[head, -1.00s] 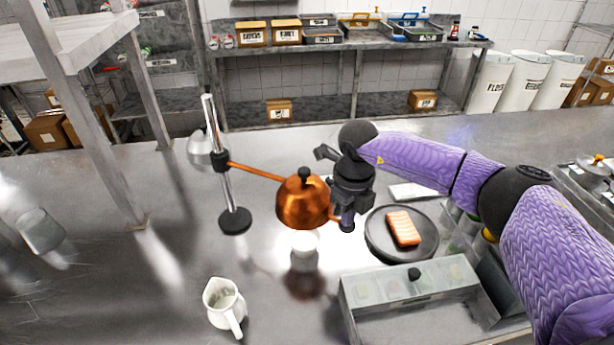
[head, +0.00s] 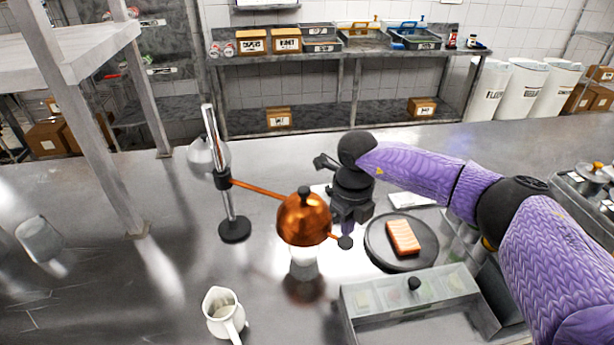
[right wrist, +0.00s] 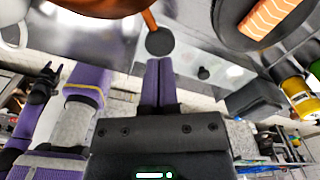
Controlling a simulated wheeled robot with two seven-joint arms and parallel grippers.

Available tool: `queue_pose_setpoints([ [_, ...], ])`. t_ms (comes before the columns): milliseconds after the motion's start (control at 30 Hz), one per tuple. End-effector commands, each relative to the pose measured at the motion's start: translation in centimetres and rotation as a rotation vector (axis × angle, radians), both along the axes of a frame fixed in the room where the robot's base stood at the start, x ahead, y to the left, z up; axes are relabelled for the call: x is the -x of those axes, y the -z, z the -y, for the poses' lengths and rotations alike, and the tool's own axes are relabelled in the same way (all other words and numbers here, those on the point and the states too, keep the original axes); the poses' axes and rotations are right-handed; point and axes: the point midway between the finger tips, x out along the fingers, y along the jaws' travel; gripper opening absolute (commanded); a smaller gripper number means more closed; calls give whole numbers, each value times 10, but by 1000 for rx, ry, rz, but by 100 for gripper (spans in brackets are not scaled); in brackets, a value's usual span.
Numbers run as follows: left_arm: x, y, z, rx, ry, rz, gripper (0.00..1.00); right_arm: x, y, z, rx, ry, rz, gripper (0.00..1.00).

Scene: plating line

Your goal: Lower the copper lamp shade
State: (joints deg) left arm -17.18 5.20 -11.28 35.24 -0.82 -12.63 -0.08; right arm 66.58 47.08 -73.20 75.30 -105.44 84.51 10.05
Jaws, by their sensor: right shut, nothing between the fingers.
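The copper lamp shade (head: 304,222) hangs dome-up on a thin copper arm (head: 258,189), which is clamped by a black collar (head: 222,182) on an upright metal pole (head: 213,135). A black knob (head: 345,243) sticks out on a short rod at the shade's right side. My right gripper (head: 346,231) points down just above this knob, shut and empty. In the right wrist view its purple fingers (right wrist: 160,62) end at the knob (right wrist: 160,42); I cannot tell whether they touch. What looks like my left gripper (right wrist: 46,72) shows small at the left there.
A lidded bin (head: 362,327) stands in front, and a white jug (head: 224,314) front left. The counter left of the lamp is mostly clear.

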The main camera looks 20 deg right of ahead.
Motion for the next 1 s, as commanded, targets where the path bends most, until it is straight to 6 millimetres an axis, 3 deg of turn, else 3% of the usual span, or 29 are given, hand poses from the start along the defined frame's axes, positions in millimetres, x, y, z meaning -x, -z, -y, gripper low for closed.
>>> queue_pose_setpoints([
  [33, -1, -10, 0, 1, -1, 2, 59, 0, -11, 0, 0, 0, 1, 0],
  [533, -5, -56, 9, 18, -13, 13, 59, 0, -66, 0, -1, 0, 2, 0],
  [1000, -5, -55, 10, 19, -14, 12, 59, 0, -66, 0, 0, 0, 0, 0],
])
